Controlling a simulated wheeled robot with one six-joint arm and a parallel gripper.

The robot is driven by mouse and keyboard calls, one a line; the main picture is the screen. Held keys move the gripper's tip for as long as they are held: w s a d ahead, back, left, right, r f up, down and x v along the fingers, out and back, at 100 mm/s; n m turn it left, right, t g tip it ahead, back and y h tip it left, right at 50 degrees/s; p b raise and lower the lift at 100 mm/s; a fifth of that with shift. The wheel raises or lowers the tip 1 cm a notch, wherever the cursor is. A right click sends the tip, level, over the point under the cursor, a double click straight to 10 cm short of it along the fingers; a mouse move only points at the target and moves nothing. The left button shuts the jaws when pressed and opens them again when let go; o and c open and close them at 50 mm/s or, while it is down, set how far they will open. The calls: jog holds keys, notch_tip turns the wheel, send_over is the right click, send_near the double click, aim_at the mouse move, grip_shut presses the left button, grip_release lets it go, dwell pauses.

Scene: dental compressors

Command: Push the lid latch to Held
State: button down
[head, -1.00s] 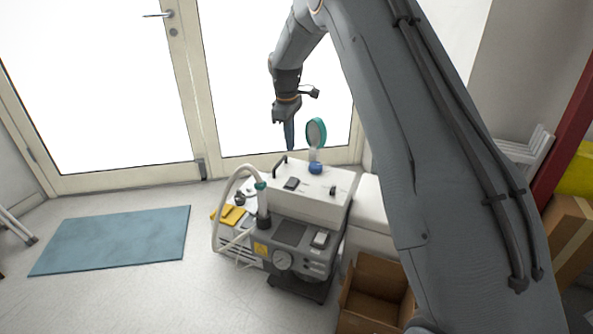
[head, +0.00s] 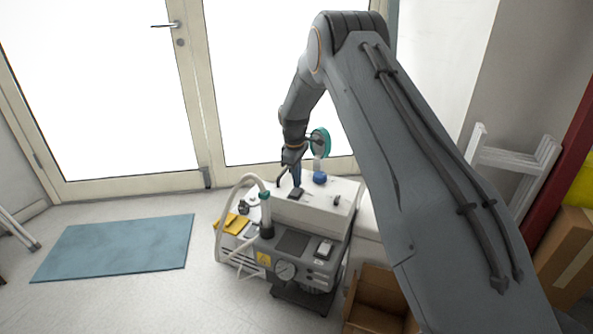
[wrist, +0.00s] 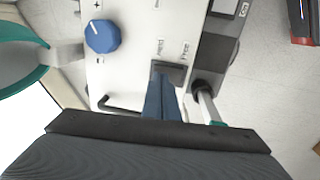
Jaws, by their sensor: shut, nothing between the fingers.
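The lid latch (wrist: 172,72) is a dark rectangular piece on the white top of the compressor unit, beside small printed labels that appear to read Held and Free. In the head view the latch (head: 297,192) is a small dark block on the white lid (head: 315,212). My gripper (wrist: 161,88) is shut and empty, with its blue-grey fingers pointing down at the latch and covering part of it. In the head view my gripper (head: 297,181) is just above or at the latch. I cannot tell whether it touches, or which setting the latch is in.
A blue knob (wrist: 102,36), a teal-rimmed round piece (head: 320,143) and a black handle (wrist: 118,104) stand near my gripper. A hose with a teal collar (head: 265,196) rises beside the lid.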

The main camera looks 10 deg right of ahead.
aim_at(294, 195)
jog(key=shift+w+f, duration=0.1)
jog(key=shift+f, duration=0.55)
jog(key=shift+d+f, duration=0.1)
jog(key=shift+f, duration=0.2)
jog(key=shift+s+a+r+p, duration=0.15)
jog(key=shift+s+a+p, duration=0.4)
jog(key=shift+s, duration=0.1)
notch_tip(294, 195, up, 14)
jog(key=s+p, duration=0.1)
jog(key=p, duration=0.1)
jog(key=shift+s+a, duration=0.15)
jog(key=shift+a, duration=0.3)
